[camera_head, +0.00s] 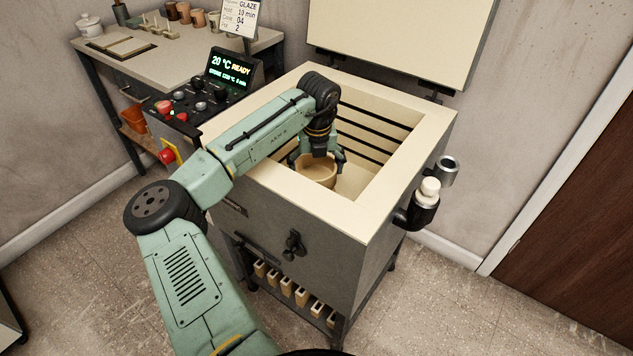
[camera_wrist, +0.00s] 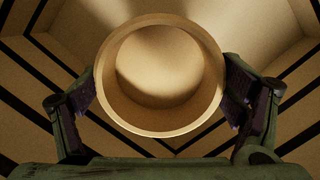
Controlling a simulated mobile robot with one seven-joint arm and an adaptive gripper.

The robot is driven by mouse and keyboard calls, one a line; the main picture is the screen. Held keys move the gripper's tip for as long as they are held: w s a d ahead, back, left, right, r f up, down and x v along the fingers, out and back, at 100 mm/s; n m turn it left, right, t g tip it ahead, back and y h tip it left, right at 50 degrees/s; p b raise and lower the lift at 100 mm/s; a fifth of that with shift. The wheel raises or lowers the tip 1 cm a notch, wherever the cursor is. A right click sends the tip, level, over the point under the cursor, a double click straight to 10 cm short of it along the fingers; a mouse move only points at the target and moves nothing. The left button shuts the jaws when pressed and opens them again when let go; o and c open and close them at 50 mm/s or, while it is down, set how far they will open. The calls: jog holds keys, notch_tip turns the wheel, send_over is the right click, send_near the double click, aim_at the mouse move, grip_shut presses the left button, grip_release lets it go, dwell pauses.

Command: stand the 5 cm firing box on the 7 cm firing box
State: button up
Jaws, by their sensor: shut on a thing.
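My gripper (camera_head: 317,163) reaches down inside the open kiln (camera_head: 375,222). It is shut on a round, tan, open-topped firing box (camera_head: 316,178), with one finger on each side of its wall. In the wrist view the same firing box (camera_wrist: 160,118) shows from above with its rim up and its inside empty. I cannot tell from the pictures whether it is the 5 cm or the 7 cm one. No second firing box can be made out; anything under the held one is hidden, and I cannot tell what it rests on.
The kiln's pale walls (camera_head: 422,140) with dark grooves surround my gripper closely. The raised lid (camera_head: 400,35) stands behind. A control panel (camera_head: 228,70) is at the kiln's left, and a bench (camera_head: 175,58) with pots lies beyond. Several pale posts (camera_head: 286,286) stand beneath the kiln.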

aim_at(316, 177)
jog(key=shift+f+p, duration=0.3)
jog(key=shift+f, duration=2.15)
jog(key=shift+f, duration=0.1)
jog(key=shift+f, duration=0.15)
jog(key=o, duration=1.2)
jog(key=r, duration=0.4)
jog(key=s+r+b, duration=0.1)
jog(key=r, duration=0.3)
jog(key=r+b, duration=0.1)
jog(key=r, duration=0.3)
jog(key=shift+s+d+r, duration=0.15)
jog(key=shift+s+r, duration=0.05)
jog(key=shift+s, duration=0.15)
